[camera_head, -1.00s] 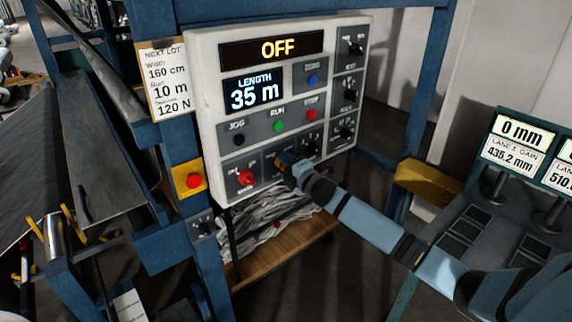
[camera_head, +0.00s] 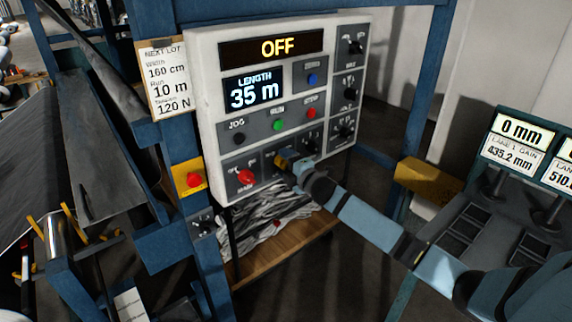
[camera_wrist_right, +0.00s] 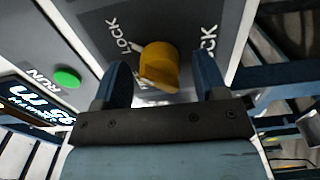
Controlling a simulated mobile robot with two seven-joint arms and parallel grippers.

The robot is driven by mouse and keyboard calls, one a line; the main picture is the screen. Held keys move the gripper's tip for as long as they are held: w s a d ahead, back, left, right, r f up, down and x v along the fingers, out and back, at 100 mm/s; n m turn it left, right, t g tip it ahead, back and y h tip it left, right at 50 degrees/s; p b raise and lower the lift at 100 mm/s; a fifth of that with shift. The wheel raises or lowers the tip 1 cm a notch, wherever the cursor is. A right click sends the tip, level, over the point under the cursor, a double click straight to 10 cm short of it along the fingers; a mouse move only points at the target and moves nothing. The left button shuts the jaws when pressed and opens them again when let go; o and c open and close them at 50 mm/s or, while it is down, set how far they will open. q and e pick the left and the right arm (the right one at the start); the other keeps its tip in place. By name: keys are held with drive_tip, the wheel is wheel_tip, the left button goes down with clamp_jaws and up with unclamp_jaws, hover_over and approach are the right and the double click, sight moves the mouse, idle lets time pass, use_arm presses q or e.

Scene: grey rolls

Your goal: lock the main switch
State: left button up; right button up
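The white control panel (camera_head: 207,100) carries a red main switch (camera_head: 246,177) at its lower left. Just right of it is a plate with a yellow knob (camera_wrist_right: 160,66), which shows in the right wrist view with LOCK printed at its left and right. My right gripper (camera_head: 285,162) is at this plate, beside the red switch. In the right wrist view its two dark fingers stand on either side of the yellow knob, with visible gaps, so it is open. In the head view the gripper mostly hides the knob. My left gripper is not in view.
The panel display reads OFF (camera_head: 277,48), the length display 35 m (camera_head: 254,92). A green run button (camera_head: 278,125) and other knobs are close by. A red button on a yellow box (camera_head: 193,180) is left of the panel. Monitors (camera_head: 518,140) stand at right.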

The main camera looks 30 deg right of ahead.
drive_tip(key=s+d+b, duration=0.1)
drive_tip(key=s+b, duration=0.2)
drive_tip(key=s, duration=1)
drive_tip(key=shift+s, duration=0.4)
drive_tip(key=s+a+f+m+g, duration=0.2)
drive_tip(key=s+a+f+m, duration=0.3)
drive_tip(key=f, duration=0.5)
drive_tip(key=s+a+f+m+g, duration=0.2)
drive_tip(key=s+a+f+m, duration=0.1)
drive_tip(key=s+a+f, duration=0.5)
drive_tip(key=s+a+f+m+g+y, duration=0.2)
drive_tip(key=s+a+f+m+g, duration=0.1)
drive_tip(key=s+a+f+m, duration=0.4)
drive_tip(key=s+a+f, duration=0.3)
drive_tip(key=s+a, duration=0.1)
drive_tip(key=shift+a+m, duration=0.3)
drive_tip(key=shift+m, duration=0.1)
